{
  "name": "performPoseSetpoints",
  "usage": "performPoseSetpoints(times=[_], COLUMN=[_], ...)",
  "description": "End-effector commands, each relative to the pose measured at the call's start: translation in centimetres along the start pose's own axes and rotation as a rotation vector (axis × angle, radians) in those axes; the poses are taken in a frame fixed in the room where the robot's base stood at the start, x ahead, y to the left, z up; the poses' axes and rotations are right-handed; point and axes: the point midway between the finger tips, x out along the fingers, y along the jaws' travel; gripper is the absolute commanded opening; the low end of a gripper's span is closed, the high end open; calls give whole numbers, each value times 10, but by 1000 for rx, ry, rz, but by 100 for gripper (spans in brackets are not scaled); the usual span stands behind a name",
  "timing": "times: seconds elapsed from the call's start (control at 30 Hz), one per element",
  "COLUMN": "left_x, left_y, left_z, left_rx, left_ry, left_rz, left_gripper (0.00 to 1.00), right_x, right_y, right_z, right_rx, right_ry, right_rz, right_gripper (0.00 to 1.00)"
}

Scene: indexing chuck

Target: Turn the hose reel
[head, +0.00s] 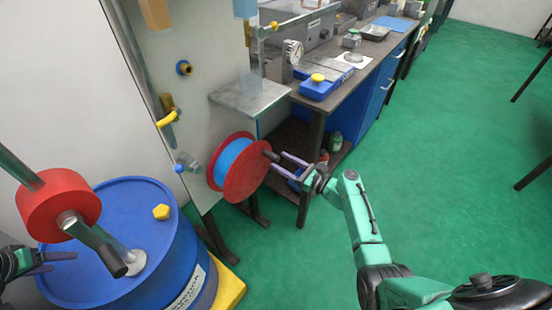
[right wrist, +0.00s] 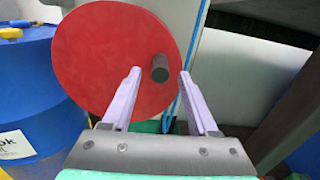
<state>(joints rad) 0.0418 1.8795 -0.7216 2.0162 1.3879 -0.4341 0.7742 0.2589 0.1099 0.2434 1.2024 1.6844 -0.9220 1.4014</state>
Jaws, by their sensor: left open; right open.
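The hose reel (head: 241,168) has red side discs and a blue hose wound between them, and is mounted on the pale upright panel. A dark handle (head: 271,156) sticks out from its red face. In the right wrist view the red disc (right wrist: 110,60) faces me, with the dark round handle (right wrist: 160,68) right of its centre. My right gripper (head: 290,168) is open at the handle. In the wrist view its two fingers (right wrist: 157,88) stand to either side of the handle; I cannot tell whether they touch it. My left gripper (head: 60,262) is open and empty at the left edge.
A blue drum (head: 170,258) with a red wheel (head: 60,205) and crank above it stands at the lower left. A workbench (head: 345,85) with tools runs behind the reel. A small metal shelf (head: 250,97) juts out above the reel.

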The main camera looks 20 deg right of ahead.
Motion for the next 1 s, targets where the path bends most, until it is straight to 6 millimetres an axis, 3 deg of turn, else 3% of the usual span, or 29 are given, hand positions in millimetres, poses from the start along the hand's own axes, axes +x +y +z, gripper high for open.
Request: performPoseSetpoints(times=[0.1, 0.2, 0.47, 0.6, 0.63, 1.0], left_x=[0, 0, 0, 0, 0, 0], left_y=[0, 0, 0, 0, 0, 0], left_z=[0, 0, 0, 0, 0, 0], left_rx=[0, 0, 0, 0, 0, 0], left_ry=[0, 0, 0, 0, 0, 0], left_rz=[0, 0, 0, 0, 0, 0], left_gripper=[66, 66, 66, 66, 66, 66], right_x=[22, 31, 33, 33, 33, 32], right_y=[0, 0, 0, 0, 0, 0], right_z=[1, 0, 0, 0, 0, -1], right_rx=[0, 0, -1, -1, -1, -1], right_ry=[0, 2, 2, 2, 3, 3], right_rz=[0, 0, 0, 0, 0, 1], right_gripper=[60, 60, 60, 6, 0, 0])
